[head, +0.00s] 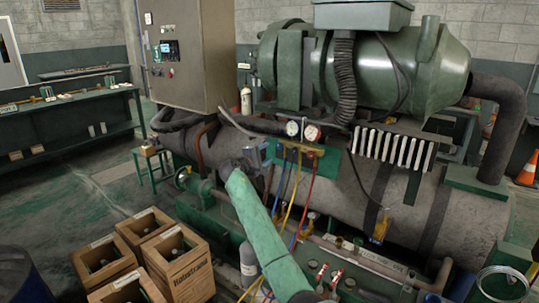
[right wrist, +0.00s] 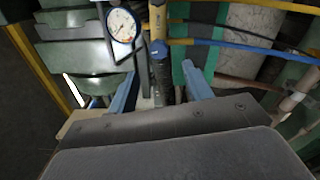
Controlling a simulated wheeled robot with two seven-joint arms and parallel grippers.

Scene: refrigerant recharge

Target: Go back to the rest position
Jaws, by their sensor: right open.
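My right gripper (head: 257,153) is at the front of the chiller, just left of the gauge manifold (head: 300,146). In the right wrist view its two blue fingers (right wrist: 161,90) stand apart. My right forearm, in a green sleeve, rises from the bottom of the head view. My left gripper is not in view.
Blue, yellow and red hoses (head: 306,195) hang below two round gauges (head: 311,132). The dark green chiller (head: 440,70) and its pipework fill the right side. Wooden crates (head: 180,265) stand on the floor at the lower left. The floor (head: 75,200) at the left is fairly clear.

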